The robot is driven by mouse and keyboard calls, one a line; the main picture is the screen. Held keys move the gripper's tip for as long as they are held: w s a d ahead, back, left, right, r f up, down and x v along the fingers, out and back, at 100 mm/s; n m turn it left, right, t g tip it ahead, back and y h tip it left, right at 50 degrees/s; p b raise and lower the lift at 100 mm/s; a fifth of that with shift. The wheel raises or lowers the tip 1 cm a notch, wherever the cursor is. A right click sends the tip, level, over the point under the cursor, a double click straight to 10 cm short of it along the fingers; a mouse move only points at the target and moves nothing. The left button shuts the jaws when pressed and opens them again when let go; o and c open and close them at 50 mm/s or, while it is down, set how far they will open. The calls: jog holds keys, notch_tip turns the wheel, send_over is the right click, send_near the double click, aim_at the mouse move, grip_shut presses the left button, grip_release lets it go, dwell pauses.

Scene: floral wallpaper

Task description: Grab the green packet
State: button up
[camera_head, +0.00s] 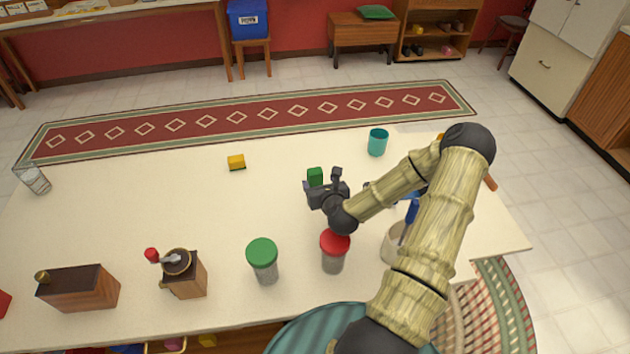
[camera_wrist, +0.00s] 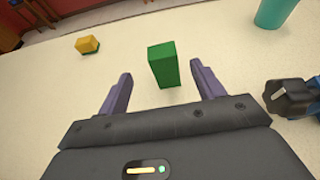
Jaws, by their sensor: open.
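The green packet (camera_head: 315,176) is a small upright green block on the cream table (camera_head: 110,210). In the wrist view the green packet (camera_wrist: 163,65) stands just beyond the fingertips, roughly centred between them. My gripper (camera_head: 318,188) is open and empty, low over the table on the near side of the packet. In the wrist view the two purple-grey fingers of my gripper (camera_wrist: 162,80) are spread apart. The packet's lower part is hidden by my gripper in the head view.
A yellow sponge (camera_head: 236,162) lies to the left and a teal cup (camera_head: 377,142) stands behind right. Red-lidded (camera_head: 334,250) and green-lidded (camera_head: 263,260) jars stand in front. A dark object (camera_wrist: 290,98) is right of my gripper.

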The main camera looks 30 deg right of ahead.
aim_at(316, 174)
jog(key=shift+d+p+x, duration=0.2)
jog(key=shift+p+x, duration=0.1)
jog(key=shift+x, duration=1.9)
jog(key=shift+w, duration=0.55)
jog(key=p+x, duration=0.1)
jog(key=x, duration=0.3)
jog(key=shift+d, duration=0.1)
jog(key=c, duration=1.1)
